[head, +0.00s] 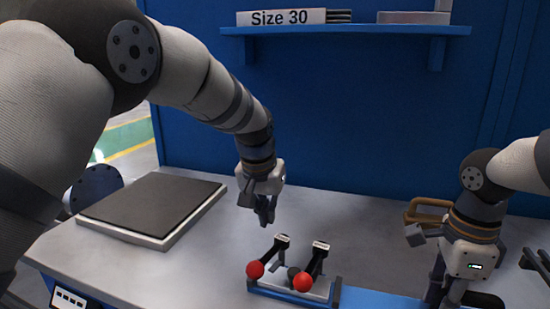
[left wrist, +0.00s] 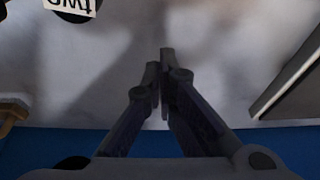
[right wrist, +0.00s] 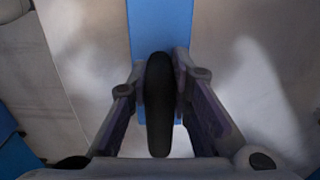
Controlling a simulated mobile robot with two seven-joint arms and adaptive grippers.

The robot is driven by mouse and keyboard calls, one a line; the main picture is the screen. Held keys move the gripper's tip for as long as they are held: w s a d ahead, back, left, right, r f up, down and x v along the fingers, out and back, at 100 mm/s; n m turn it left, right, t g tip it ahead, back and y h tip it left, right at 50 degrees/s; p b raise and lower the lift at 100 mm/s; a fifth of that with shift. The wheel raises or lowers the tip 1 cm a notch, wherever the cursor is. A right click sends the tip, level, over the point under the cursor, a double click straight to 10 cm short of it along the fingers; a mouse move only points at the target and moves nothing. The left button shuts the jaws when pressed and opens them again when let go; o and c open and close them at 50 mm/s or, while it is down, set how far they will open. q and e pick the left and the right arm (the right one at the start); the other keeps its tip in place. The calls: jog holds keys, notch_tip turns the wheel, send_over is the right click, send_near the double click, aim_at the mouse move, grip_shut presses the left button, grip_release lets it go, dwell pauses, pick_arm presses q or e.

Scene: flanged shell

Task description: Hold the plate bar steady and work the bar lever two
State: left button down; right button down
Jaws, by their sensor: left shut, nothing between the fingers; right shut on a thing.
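Two black levers with red ball ends stand on a small plate fixture: the left lever (head: 279,246) and the right lever (head: 316,261). Their white labels are too small to read in the head view. The left wrist view shows one label (left wrist: 68,4) reading "two" upside down at its top edge. My left gripper (head: 265,219) is shut and empty, above the table just behind the left lever. The blue plate bar (head: 375,300) runs right from the fixture. My right gripper (right wrist: 160,95) is shut on a black handle (right wrist: 159,110) over this bar.
A dark flat panel (head: 155,203) on a pale base lies on the left of the table. A tan-framed tray (head: 425,211) sits at the back right. A blue wall with a shelf (head: 345,30) stands behind. The table between panel and levers is clear.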

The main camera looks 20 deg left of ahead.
pick_arm(q)
jog(key=w+v, duration=0.1)
jog(key=v, duration=0.8)
jog(key=w+a+f+m+t+h, duration=0.2)
jog(key=w+f+m+t, duration=0.15)
jog(key=w, duration=0.35)
jog(key=w+a+f+m+t+h, duration=0.1)
jog(key=w+a+f+m+t, duration=0.25)
jog(key=w, duration=0.25)
jog(key=a+r+m+t+h, duration=0.1)
jog(key=a+r+m+t, duration=0.1)
jog(key=a, duration=0.4)
jog(key=a+r+m+t+h, duration=0.1)
jog(key=a+r+m+t, duration=0.1)
jog(key=a+t, duration=0.3)
jog(key=shift+s+a+r+m, duration=0.25)
jog(key=shift+a+m, duration=0.25)
jog(key=shift+a, duration=0.75)
jog(key=shift+f, duration=0.1)
pick_arm(e)
jog(key=c, duration=1.4)
grip_release()
